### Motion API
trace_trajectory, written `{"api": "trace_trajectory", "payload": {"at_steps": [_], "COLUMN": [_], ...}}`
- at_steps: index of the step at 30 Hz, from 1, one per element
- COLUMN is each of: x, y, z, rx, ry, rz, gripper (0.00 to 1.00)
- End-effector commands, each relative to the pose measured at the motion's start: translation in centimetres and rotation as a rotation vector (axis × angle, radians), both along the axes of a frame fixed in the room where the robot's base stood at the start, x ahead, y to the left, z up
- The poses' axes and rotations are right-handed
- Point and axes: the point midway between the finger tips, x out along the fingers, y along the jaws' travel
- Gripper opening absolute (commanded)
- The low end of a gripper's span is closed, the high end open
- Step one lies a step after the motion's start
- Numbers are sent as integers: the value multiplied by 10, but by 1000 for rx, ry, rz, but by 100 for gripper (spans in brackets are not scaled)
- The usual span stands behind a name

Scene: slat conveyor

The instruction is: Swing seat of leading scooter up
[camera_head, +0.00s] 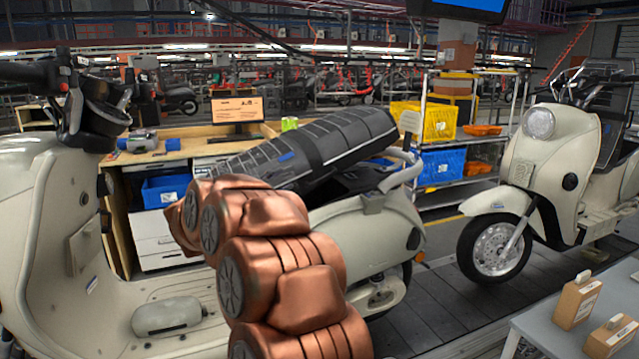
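The near scooter (60,210) is cream and fills the left and middle of the head view, its front to the left. Its long black ribbed seat (345,140) slopes up to the right, toward the rear. A dark gap shows between the seat's rear part and the cream rear body (385,225). My copper-coloured arm rises in front of the scooter and covers the front underside of the seat and part of the body. My gripper does not show; it is out of sight, so contact with the seat cannot be told.
A second cream scooter (540,165) stands behind at the right on the dark slat conveyor (430,300). A grey table (540,330) with small brown boxes (577,300) is at the lower right. A wooden workbench (185,148) stands beyond the near scooter.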

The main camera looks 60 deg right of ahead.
Motion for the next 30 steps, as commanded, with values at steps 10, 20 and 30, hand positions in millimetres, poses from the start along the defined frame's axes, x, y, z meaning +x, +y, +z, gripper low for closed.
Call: {"api": "trace_trajectory", "payload": {"at_steps": [10,20,30], "x": [-47,-52,-54], "y": [-28,-69,-98], "z": [-14,-11,-13], "rx": [-6,-6,-7], "ry": [8,4,6], "rz": [-205,-204,-200], "gripper": [36,36,36]}}
